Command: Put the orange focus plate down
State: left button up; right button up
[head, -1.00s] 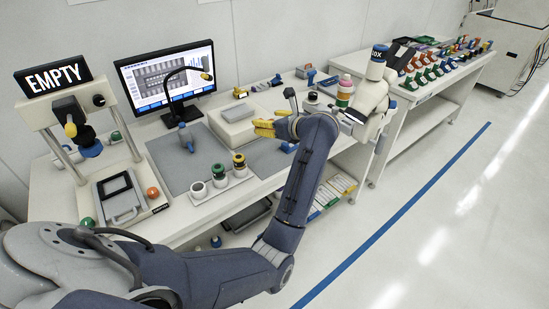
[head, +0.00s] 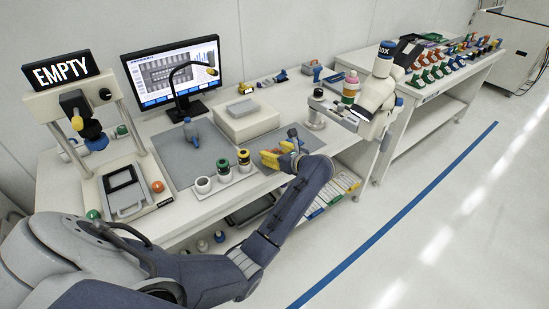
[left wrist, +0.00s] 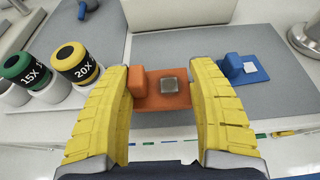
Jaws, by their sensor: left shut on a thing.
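The orange focus plate (left wrist: 165,95) is a flat orange piece with an upright block at its left end and a small grey square on top. It sits between the yellow fingers of my left gripper (left wrist: 166,110), which is shut on it. I cannot tell whether the plate touches the mat. A similar blue plate (left wrist: 245,70) lies on the mat just right of the right finger. My right gripper is not in view.
Lens rings marked 15X (left wrist: 27,73) and 20X (left wrist: 76,63) stand on a white holder left of the gripper. A pale box (head: 243,119) is behind it. A white microscope (head: 375,100) stands to the right. The bench's front edge is close.

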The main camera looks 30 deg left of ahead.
pick_arm(q)
jog(key=shift+f, duration=1.2)
jog(key=shift+f, duration=0.15)
jog(key=o, duration=1.1)
jog(key=shift+o, duration=0.2)
